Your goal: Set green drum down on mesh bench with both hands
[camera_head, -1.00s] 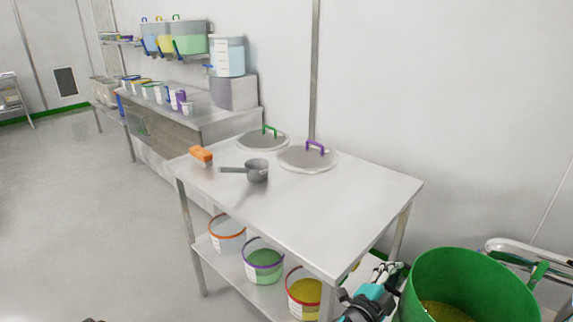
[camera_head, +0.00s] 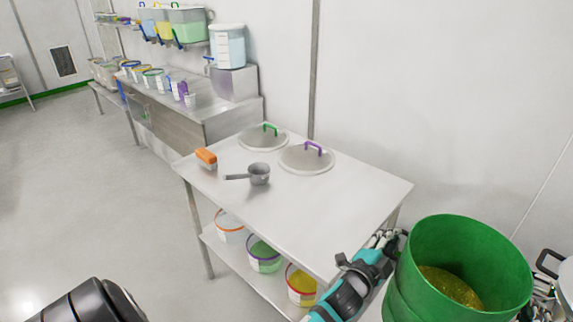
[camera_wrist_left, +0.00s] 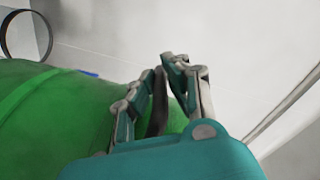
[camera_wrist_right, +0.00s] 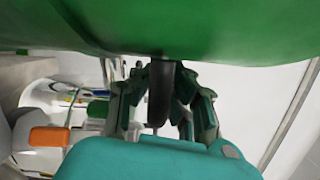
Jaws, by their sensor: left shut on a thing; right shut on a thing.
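The green drum (camera_head: 460,268) is at the lower right of the head view, open at the top, with yellow granules inside. My left gripper (camera_head: 388,240) is at the drum's left side. In the left wrist view its fingers (camera_wrist_left: 165,72) are shut on a dark handle beside the drum wall. My right gripper (camera_head: 543,292) is at the drum's right side, mostly hidden behind it. In the right wrist view its fingers (camera_wrist_right: 160,85) are shut on a dark handle under the drum's green edge. The drum's underside is hidden. I cannot identify a mesh bench.
A steel table (camera_head: 330,220) stands left of the drum. It holds two lids (camera_head: 306,158), a small pan (camera_head: 259,174) and an orange-topped brush (camera_head: 206,158). Buckets (camera_head: 264,254) sit on its lower shelf. Its front right top is clear. A wall stands behind.

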